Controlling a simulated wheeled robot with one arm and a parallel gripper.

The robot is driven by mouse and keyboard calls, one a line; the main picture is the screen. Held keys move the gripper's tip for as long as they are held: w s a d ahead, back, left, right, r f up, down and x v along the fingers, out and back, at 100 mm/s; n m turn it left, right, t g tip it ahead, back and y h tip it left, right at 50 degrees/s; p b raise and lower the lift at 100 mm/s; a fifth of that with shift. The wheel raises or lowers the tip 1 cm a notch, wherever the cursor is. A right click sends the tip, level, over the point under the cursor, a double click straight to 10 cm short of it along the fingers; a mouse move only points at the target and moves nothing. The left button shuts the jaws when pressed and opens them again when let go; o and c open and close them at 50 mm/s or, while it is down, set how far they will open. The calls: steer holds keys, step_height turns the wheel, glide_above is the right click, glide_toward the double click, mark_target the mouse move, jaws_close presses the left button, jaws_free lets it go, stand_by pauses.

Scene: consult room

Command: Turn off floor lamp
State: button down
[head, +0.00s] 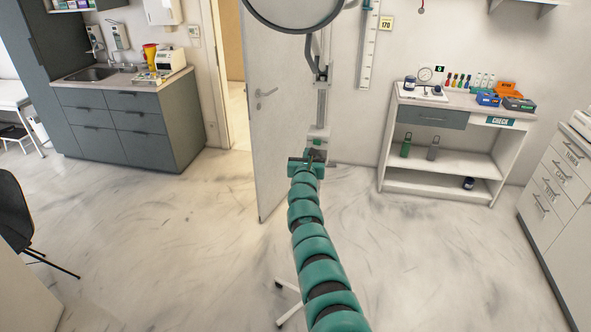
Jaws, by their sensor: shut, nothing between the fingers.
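The floor lamp has a large round head (296,12), cut off by the top edge of the head view. Below it are a bent grey arm and an upright pole (322,100) with a pale block (319,135) lower down. White base legs (288,291) show on the floor. My teal segmented arm hides the lower pole. My gripper (315,156) is shut and empty, at or just in front of the pole below the pale block. I cannot tell whether it touches. No switch is clear, and I cannot tell whether the lamp is lit.
An open white door (280,120) stands behind the lamp. A sink cabinet (130,130) is at left, a black chair (14,215) at the left edge. A shelf cart (440,185) and white drawers (556,200) stand at right. The floor between is clear.

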steer(key=s+a+p, duration=0.2)
steer(key=s+p, duration=0.1)
steer(key=s, duration=0.5)
steer(key=shift+s+a+f, duration=0.15)
steer(key=shift+s+a, duration=0.2)
steer(key=shift+a, duration=0.05)
stand_by(0.4)
stand_by(0.6)
